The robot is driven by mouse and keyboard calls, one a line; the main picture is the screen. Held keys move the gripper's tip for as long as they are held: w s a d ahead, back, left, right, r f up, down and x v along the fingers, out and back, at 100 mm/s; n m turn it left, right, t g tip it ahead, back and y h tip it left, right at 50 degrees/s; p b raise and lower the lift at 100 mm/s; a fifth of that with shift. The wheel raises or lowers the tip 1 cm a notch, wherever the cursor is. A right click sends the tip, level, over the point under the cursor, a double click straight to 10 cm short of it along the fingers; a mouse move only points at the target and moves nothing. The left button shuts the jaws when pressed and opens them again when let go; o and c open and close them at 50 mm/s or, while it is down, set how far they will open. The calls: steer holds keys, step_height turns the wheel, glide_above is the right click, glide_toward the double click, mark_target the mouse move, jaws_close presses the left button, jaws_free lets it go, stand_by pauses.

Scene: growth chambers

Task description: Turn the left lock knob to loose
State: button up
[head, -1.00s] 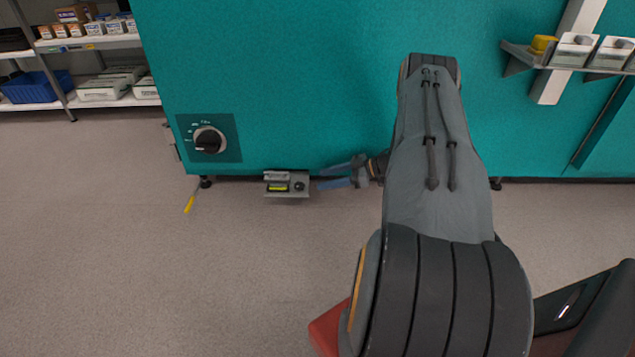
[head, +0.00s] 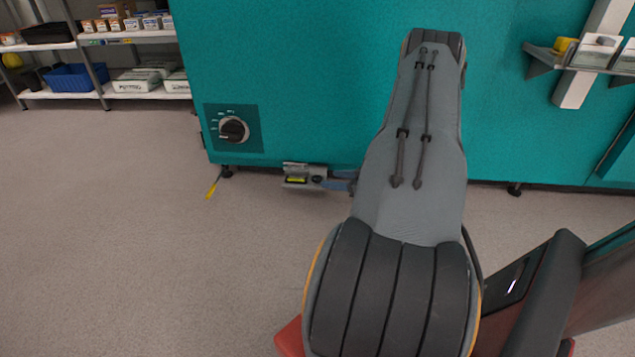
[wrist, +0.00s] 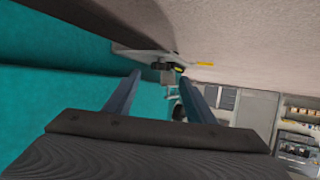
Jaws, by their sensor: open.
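A small grey bracket (head: 295,185) sticks out low at the foot of the teal chamber. It carries a yellow-green bubble level (head: 296,180) and a small dark knob (head: 318,180) at its right end. My gripper (head: 338,180) is open just right of this knob, its blue-grey fingers pointing left, partly hidden by my arm. I cannot tell whether it touches the bracket. In the wrist view, the dark knob (wrist: 158,66) shows beyond the open, empty fingers. Its turn position is too small to read.
A large black dial (head: 234,129) sits on the chamber front, up and left of the bracket. Shelving (head: 130,95) stands at the back left. The floor in front is clear.

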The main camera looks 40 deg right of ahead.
mark_target(319, 178)
steer(key=shift+b+x, duration=1.25)
steer(key=shift+x, duration=1.55)
steer(key=shift+a, duration=0.1)
steer(key=shift+c, duration=0.3)
steer(key=shift+r, duration=0.1)
steer(key=c, duration=1)
